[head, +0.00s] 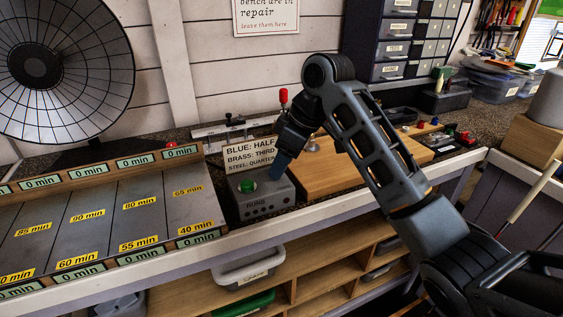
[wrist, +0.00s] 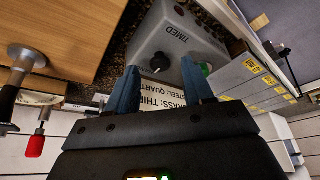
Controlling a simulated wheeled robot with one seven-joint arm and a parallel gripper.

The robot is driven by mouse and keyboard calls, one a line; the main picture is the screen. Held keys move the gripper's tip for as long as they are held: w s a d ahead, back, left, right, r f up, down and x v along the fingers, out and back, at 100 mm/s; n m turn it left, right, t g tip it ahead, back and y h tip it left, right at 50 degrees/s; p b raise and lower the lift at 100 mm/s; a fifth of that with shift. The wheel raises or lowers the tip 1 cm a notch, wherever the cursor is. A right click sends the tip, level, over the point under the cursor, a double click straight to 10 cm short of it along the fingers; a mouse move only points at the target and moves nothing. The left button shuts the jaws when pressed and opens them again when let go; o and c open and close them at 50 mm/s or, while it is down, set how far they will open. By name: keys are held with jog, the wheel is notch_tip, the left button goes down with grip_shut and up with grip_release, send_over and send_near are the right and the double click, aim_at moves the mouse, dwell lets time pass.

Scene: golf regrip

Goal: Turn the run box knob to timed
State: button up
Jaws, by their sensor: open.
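The run box (head: 267,203) is a grey box on the bench with a green button (head: 247,186) on its top. In the wrist view the box (wrist: 185,48) carries a dark round knob (wrist: 160,62) with a small pale mark, and the word TIMED is printed beside it. My gripper (head: 279,168) is over the right part of the box top. In the wrist view its blue fingers (wrist: 160,68) are open, one to each side of the knob in the picture, and look apart from it. In the head view my gripper hides the knob.
A sign card (head: 250,153) stands just behind the box. A sloped rack with minute labels (head: 140,222) is at left. A wooden board (head: 335,172) lies at right, and a red-handled clamp (head: 283,97) rises behind.

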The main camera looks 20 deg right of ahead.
jog(key=shift+w+a+f, duration=0.15)
jog(key=shift+f, duration=0.35)
grip_shut()
